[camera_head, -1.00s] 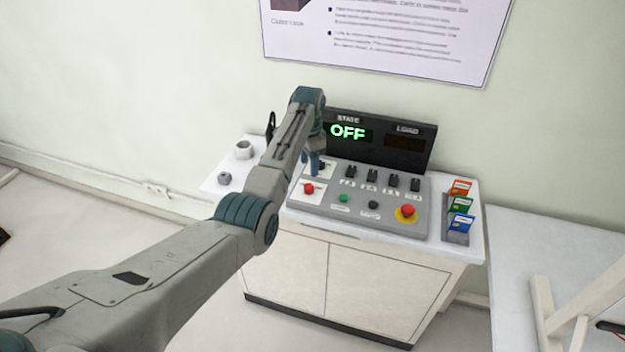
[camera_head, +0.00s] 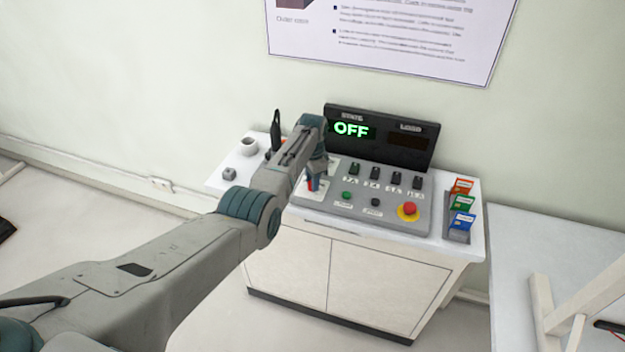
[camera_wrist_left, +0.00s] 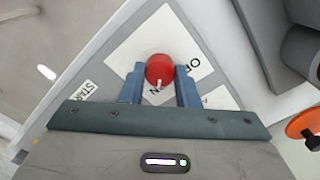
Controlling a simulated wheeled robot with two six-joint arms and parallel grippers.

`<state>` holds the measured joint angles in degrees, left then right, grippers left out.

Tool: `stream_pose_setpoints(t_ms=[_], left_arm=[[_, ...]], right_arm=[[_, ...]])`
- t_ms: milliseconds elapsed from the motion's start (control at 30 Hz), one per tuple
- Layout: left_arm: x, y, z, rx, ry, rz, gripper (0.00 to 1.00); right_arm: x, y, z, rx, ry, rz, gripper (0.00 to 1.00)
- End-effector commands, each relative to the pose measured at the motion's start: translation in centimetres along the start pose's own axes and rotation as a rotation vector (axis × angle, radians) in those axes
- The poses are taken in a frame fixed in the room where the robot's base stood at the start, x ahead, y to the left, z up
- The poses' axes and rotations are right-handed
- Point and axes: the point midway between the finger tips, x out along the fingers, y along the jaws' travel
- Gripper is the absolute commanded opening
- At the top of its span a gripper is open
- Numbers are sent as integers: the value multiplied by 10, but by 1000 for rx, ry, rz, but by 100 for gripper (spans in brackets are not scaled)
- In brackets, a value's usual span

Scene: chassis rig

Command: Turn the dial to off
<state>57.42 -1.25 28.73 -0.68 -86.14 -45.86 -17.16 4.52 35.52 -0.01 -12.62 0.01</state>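The red dial (camera_wrist_left: 160,71) is a round knob with a white pointer mark, on a white label plate (camera_wrist_left: 124,58) whose lettering is partly covered. My left gripper (camera_wrist_left: 160,72) has its two blue fingers on either side of the dial, very close to it. Whether they press on it cannot be told. In the head view the left gripper (camera_head: 314,180) is down at the left end of the grey control panel (camera_head: 335,212), largely hiding the dial. The display (camera_head: 352,130) reads OFF in green under STATE. My right gripper is not in view.
The panel also has several black switches, a green button (camera_head: 346,195), a black button (camera_head: 375,202) and a red emergency button (camera_head: 409,208) on yellow. A card rack (camera_head: 457,237) stands at right. A white cup (camera_head: 248,146) and small grey object (camera_head: 229,173) are at left.

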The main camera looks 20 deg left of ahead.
Motion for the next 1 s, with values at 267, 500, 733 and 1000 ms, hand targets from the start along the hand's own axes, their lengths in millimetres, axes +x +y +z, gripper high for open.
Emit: stream_pose_setpoints(t_ms=[267, 500, 733, 1000], left_arm=[[0, 0, 0, -5, 0, 0, 6], [-1, 0, 0, -72, 0, 0, 6], [-1, 0, 0, -234, 0, 0, 6], [-1, 0, 0, -489, 0, 0, 6]], right_arm=[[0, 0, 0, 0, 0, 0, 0], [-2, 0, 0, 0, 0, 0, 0], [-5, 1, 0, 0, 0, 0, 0], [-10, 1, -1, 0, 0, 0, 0]])
